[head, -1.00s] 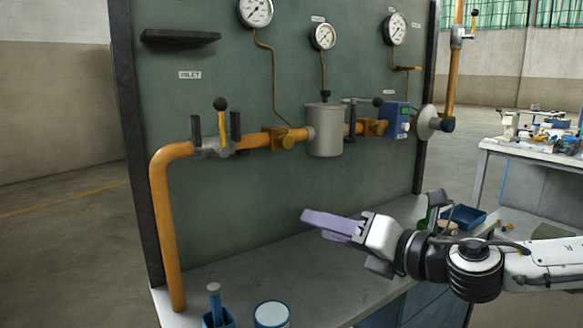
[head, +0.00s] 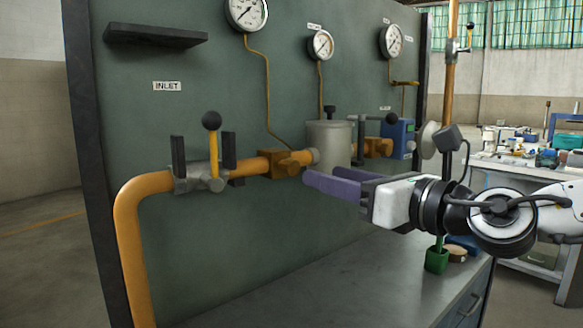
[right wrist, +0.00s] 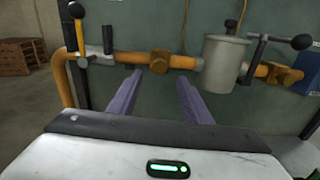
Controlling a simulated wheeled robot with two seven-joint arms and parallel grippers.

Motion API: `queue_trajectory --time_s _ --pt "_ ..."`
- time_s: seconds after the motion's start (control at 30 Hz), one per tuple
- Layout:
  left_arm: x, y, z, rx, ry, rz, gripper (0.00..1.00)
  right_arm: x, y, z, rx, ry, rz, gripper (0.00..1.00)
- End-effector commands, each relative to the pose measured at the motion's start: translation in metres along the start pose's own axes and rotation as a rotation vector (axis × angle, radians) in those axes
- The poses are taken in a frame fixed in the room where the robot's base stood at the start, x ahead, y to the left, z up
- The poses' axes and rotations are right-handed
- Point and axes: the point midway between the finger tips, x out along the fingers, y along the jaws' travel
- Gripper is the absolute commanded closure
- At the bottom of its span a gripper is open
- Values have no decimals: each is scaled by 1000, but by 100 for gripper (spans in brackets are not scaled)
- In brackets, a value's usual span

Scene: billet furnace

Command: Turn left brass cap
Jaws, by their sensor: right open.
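The left brass cap (head: 287,163) is a square brass fitting on the orange pipe, left of the grey canister (head: 328,143). It also shows in the right wrist view (right wrist: 159,62), centred beyond the fingertips. My right gripper (head: 318,178) is open and empty, its purple fingers pointing at the pipe just right of and below the cap in the head view. In the right wrist view the fingers (right wrist: 159,82) spread on either side of the cap's line, apart from it. A second brass fitting (head: 378,147) sits right of the canister. My left gripper is out of view.
A valve with a black-knobbed yellow lever (head: 213,150) stands left of the cap, and another black-knobbed lever (head: 391,118) at right. The bench top (head: 300,285) below is mostly clear. A green cup (head: 437,260) stands at its right.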

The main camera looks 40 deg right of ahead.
Motion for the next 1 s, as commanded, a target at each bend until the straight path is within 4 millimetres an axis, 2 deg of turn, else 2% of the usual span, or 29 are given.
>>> queue_trajectory --time_s 0.17,0.6,0.8,1.0 --pt "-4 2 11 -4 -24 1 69 23 0 -2 2 4 0 55" --pt "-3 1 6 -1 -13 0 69 76 -1 -2 3 2 -1 55" --pt "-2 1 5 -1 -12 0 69 89 0 -1 2 1 0 55" --pt "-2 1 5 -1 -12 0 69 92 0 0 4 -1 1 55"
